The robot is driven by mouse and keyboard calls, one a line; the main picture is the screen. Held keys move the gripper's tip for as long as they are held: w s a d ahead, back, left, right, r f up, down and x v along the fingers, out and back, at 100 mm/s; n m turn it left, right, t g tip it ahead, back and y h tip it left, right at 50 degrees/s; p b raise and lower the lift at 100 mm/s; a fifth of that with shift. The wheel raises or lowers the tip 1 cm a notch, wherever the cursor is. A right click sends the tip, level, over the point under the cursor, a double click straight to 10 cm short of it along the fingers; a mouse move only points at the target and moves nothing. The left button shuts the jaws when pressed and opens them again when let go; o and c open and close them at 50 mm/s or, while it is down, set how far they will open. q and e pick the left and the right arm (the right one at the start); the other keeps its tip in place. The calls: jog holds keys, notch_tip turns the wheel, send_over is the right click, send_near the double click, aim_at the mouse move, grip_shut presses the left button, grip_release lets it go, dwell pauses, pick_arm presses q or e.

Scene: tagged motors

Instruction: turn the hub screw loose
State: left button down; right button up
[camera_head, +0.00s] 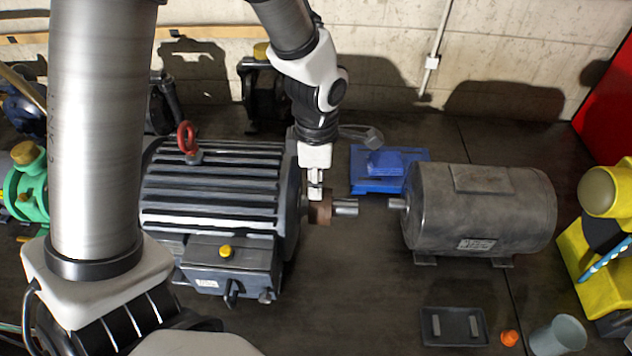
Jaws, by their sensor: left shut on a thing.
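The large dark ribbed motor (215,190) stands left of centre, with its shaft (345,208) pointing right. A brown hub (321,211) sits around this shaft, close to the motor's end face. My left gripper (315,192) points straight down at the top of the hub. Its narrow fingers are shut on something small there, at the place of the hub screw. The screw itself is hidden between and under the fingertips. My right gripper is not in view.
A grey motor (480,212) stands to the right, its shaft facing the hub across a gap. A blue stand (385,168) is behind. A dark tray (455,326), an orange cone (509,338) and a grey cup (560,336) are at front right. The front centre is clear.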

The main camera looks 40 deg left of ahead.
pick_arm(q)
jog(key=shift+f+n, duration=0.1)
jog(key=shift+n, duration=2.1)
jog(key=c, duration=1.1)
grip_release()
jog(key=shift+w, duration=0.1)
notch_tip(320, 180, up, 12)
jog(key=shift+w, duration=0.15)
jog(key=shift+a, duration=0.1)
